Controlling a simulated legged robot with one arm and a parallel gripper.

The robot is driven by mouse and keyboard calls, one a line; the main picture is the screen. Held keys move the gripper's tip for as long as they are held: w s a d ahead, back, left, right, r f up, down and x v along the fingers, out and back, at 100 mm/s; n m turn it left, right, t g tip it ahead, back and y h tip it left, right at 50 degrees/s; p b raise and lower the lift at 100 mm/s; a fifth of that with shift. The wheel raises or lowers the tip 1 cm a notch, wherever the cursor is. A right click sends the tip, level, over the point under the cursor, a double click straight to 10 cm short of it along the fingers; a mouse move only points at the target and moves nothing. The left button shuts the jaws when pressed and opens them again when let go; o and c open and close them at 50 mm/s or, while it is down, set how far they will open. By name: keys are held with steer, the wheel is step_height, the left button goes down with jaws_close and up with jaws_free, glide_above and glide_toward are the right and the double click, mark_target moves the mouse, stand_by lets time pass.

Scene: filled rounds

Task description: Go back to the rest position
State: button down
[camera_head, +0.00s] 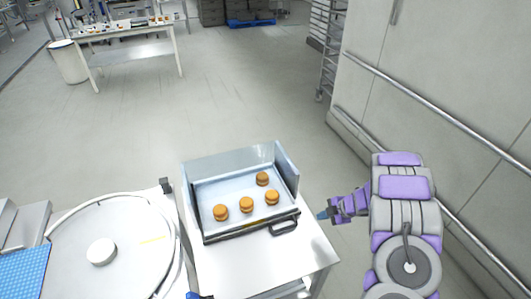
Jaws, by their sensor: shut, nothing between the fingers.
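My gripper (323,215) is at the right of the picture, at the end of my purple and grey arm. It points left and is shut and empty, just beyond the right edge of the white table and near the tray's black handle (284,227), apart from it as far as I can tell. The metal tray (215,191) stands on the table and holds several brown filled rounds (246,204). Most lie in a row near the front; one sits farther back at the right.
A round white turntable (125,235) with a small white disc (101,251) is at the left, beside a blue mat (22,275). A grey wall with rails (440,110) runs along the right. A wheeled rack (330,45) and a far table (125,32) stand behind. The floor between is clear.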

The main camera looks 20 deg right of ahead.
steer(key=w+d+r+m+t+h+b, duration=0.1)
steer(key=w+d+r+m+h, duration=0.15)
steer(key=r, duration=0.35)
steer(key=w+d+r+m+t+h+b, duration=0.1)
steer(key=w+d+r+m+h, duration=0.1)
steer(key=w+d+r+h, duration=0.3)
steer(key=s+a+r+m+g+h+b, duration=0.2)
steer(key=s+r+m+h, duration=0.35)
steer(key=r, duration=0.85)
steer(key=s+a+f+m+g+y+b, duration=0.1)
steer(key=s+a+m+g+y+b, duration=0.2)
steer(key=s+a, duration=2.9)
steer(key=s+m+g+y, duration=0.3)
steer(key=m+g+y, duration=0.1)
steer(key=y, duration=0.1)
steer(key=shift+s+a+f, duration=0.2)
steer(key=shift+s+a, duration=0.1)
steer(key=shift+s, duration=0.1)
